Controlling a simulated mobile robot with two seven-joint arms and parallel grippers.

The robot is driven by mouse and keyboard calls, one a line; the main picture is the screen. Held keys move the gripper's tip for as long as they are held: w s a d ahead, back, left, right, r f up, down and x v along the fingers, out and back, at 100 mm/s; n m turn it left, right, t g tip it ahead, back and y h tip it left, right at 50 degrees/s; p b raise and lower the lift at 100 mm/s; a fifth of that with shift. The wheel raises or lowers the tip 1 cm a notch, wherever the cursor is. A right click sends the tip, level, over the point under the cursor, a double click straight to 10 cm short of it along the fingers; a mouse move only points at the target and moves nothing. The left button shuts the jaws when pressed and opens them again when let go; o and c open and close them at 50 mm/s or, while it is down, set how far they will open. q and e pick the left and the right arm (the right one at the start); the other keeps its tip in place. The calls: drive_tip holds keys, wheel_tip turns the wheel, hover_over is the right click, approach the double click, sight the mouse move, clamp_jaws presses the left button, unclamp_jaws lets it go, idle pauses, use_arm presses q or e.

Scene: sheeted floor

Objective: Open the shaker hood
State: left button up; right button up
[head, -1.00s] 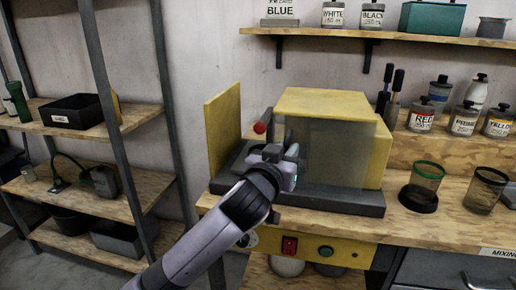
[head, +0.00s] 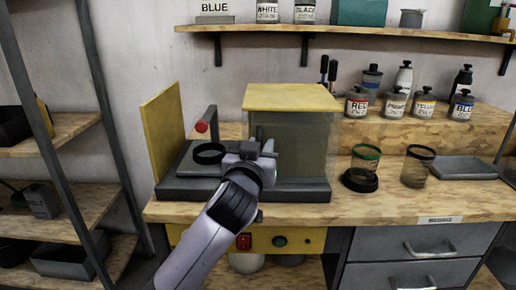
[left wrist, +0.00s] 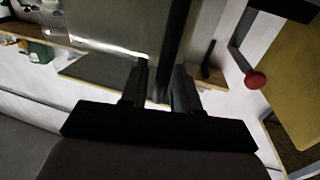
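The shaker stands on the workbench, with a dark grey base (head: 185,190), a yellow panel (head: 163,130) at its left and a yellow-topped hood (head: 290,97) at its right. The hood's front is a translucent panel (head: 300,150). My left gripper (head: 268,158) is at the hood's left edge. In the left wrist view a dark upright bar (left wrist: 178,45), apparently the hood's handle, runs between the fingers (left wrist: 162,92). The fingers look shut on it, though the contact is dark. A black ring (head: 209,153) sits on the open left part of the shaker. My right gripper is out of view.
A red-knobbed lever (head: 202,126) rises left of my left gripper; its knob also shows in the left wrist view (left wrist: 255,80). Mesh cups (head: 366,160) and a grey tray (head: 460,167) stand to the right. Labelled bottles (head: 395,104) stand behind on a raised ledge.

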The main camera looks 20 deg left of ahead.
use_arm(q)
drive_tip(key=shift+s, duration=0.1)
drive_tip(key=s, duration=0.7)
drive_tip(key=shift+d+b, duration=0.15)
drive_tip(key=shift+b, duration=0.2)
drive_tip(key=s+a+f+m+g+h+p, duration=0.1)
drive_tip(key=s+f+g, duration=0.15)
drive_tip(key=f, duration=0.75)
drive_tip(key=s+a+f+m+g+h+p, duration=0.15)
drive_tip(key=s+f, duration=0.25)
drive_tip(key=f, duration=0.7)
drive_tip(key=s+a+f+g+p, duration=0.1)
drive_tip(key=s+a+f, duration=0.1)
drive_tip(key=s+f, duration=0.5)
drive_tip(key=s+a+f+g, duration=0.2)
drive_tip(key=s+f, duration=0.5)
drive_tip(key=s, duration=0.3)
drive_tip(key=shift+g+p, duration=0.3)
drive_tip(key=shift+p, duration=0.1)
drive_tip(key=shift+s, duration=0.1)
